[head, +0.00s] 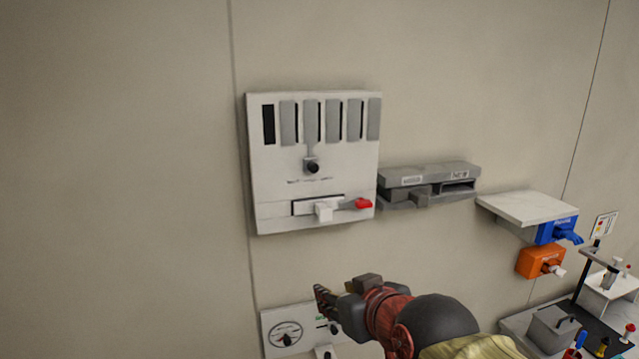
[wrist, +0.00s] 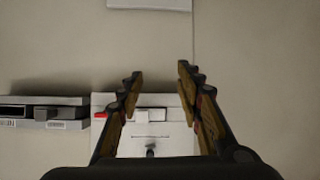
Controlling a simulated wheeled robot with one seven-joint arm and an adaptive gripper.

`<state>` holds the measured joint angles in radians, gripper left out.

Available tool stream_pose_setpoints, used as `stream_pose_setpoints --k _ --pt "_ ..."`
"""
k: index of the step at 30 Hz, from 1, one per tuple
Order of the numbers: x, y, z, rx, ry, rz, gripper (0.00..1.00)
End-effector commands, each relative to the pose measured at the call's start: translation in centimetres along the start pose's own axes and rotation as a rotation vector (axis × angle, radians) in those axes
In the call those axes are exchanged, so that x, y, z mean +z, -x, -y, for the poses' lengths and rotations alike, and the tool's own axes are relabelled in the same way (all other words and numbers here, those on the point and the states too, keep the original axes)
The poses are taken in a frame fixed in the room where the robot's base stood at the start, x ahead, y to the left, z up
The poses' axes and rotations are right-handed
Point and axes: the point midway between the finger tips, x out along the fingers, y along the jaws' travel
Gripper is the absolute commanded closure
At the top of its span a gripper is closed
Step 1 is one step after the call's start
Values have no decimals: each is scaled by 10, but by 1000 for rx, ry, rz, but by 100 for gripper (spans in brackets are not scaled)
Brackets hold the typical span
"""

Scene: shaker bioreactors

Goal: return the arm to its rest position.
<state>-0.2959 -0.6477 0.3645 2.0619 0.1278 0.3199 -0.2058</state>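My gripper (head: 324,299) is in the lower middle of the head view, pointing left, in front of the top of a white dial panel (head: 273,318). My arm reaches in from the lower right. In the wrist view my gripper (wrist: 159,73) has its two fingers apart with nothing between them. Bare wall shows between the fingertips. A white wall panel (head: 265,180) with grey slot covers hangs above the gripper in the head view. It also shows at the bottom of the wrist view (wrist: 165,103), partly hidden by the fingers.
The white panel carries a black knob (head: 312,166) and a red-tipped slider (head: 363,203). To its right are a grey wall unit (head: 430,172), a white shelf (head: 528,207), a blue fixture (head: 556,231) and an orange fixture (head: 540,262). The wall at left is bare.

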Motion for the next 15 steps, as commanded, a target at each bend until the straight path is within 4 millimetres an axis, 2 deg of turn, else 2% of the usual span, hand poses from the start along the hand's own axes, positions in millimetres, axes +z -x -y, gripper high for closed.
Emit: stream_pose_setpoints --k 1,6,8,9,12,15 --pt "42 0 -2 2 -24 76 64" --pt "162 14 -11 32 -112 314 64" --pt "204 22 -16 52 -142 389 64" --pt "232 27 -18 66 -163 436 64" --pt "296 40 -25 106 -211 532 64" --pt "346 48 -31 142 -246 588 64"
